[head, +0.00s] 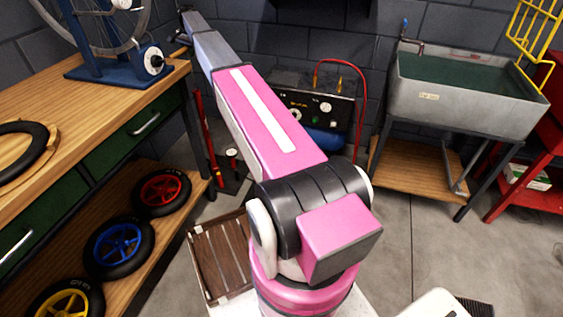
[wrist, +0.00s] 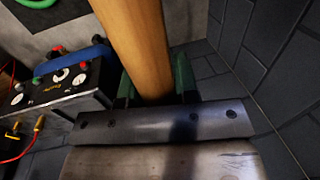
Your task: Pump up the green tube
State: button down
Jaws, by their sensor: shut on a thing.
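My gripper (wrist: 154,88) has dark green fingers, one on each side of a round wooden bar (wrist: 136,45) in the wrist view. It is shut on this bar, which looks like a handle. In the head view a red upright floor pump (head: 207,140) stands on the floor beside the bench, partly hidden by my arm. My arm reaches to the upper left above it, and the gripper itself is not clear there. A small bright green piece (wrist: 36,3) shows at the top edge of the wrist view; I cannot tell whether it is the green tube.
A wooden bench (head: 112,118) on the left carries a blue wheel stand (head: 120,70) and a black tyre (head: 24,152). Wheels lie on its lower shelf. A gauge box (head: 312,107) with a red hose stands behind my arm. A grey sink (head: 460,92) is at right.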

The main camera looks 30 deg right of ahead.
notch_tip(320, 180, down, 15)
jog(key=shift+w+f, duration=0.1)
jog(key=shift+w, duration=0.05)
dwell(0.4)
notch_tip(320, 180, up, 29)
notch_tip(320, 180, down, 20)
dwell(1.6)
jog(key=shift+f, duration=0.15)
dwell(1.1)
jog(key=shift+f, duration=3.75)
jog(key=c, duration=0.8)
grip_release()
